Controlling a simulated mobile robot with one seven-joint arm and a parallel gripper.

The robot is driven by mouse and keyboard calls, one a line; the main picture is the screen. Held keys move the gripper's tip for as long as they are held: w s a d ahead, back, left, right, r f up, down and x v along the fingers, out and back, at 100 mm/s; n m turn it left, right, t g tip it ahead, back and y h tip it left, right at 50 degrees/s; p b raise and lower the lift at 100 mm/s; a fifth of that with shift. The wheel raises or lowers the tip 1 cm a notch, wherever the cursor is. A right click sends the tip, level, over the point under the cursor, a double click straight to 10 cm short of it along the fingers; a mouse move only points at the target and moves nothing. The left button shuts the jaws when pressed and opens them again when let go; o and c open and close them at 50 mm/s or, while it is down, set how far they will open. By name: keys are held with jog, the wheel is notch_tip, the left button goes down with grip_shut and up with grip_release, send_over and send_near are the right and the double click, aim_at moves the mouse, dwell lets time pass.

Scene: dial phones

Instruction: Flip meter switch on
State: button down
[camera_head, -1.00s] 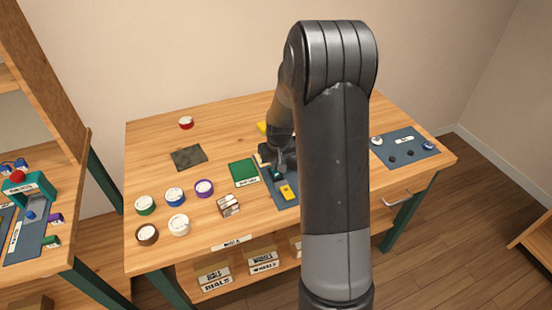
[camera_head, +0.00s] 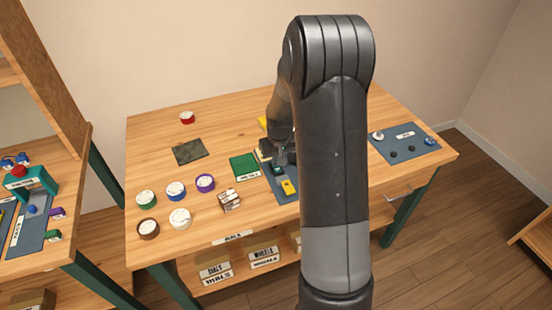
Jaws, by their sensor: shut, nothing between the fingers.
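A yellow block-like part (camera_head: 289,187) sits on a blue-grey mat (camera_head: 280,196) near the middle of the table. A small teal part (camera_head: 278,170) shows just behind it on the same mat. I cannot tell which of these is the meter switch or how it is set. My gripper (camera_head: 280,160) is low over the back of this mat, close to the teal part; whether they touch is not clear. It looks shut, with nothing seen in it. My arm hides the mat's right side.
A green mat (camera_head: 244,168) and a small stack (camera_head: 230,201) lie left of the mat. Several round dials stand further left, near the purple one (camera_head: 205,183). A blue-grey mat with small parts (camera_head: 405,155) lies at right. The table's back left is mostly clear.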

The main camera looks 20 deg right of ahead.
jog(key=shift+s+f, duration=0.1)
jog(key=shift+s, duration=0.55)
jog(key=shift+r, duration=0.5)
notch_tip(320, 180, up, 13)
jog(key=s, duration=0.2)
jog(key=shift+s, duration=0.3)
jog(key=shift+w+f, duration=0.1)
jog(key=shift+w+t, duration=0.3)
jog(key=shift+w, duration=0.4)
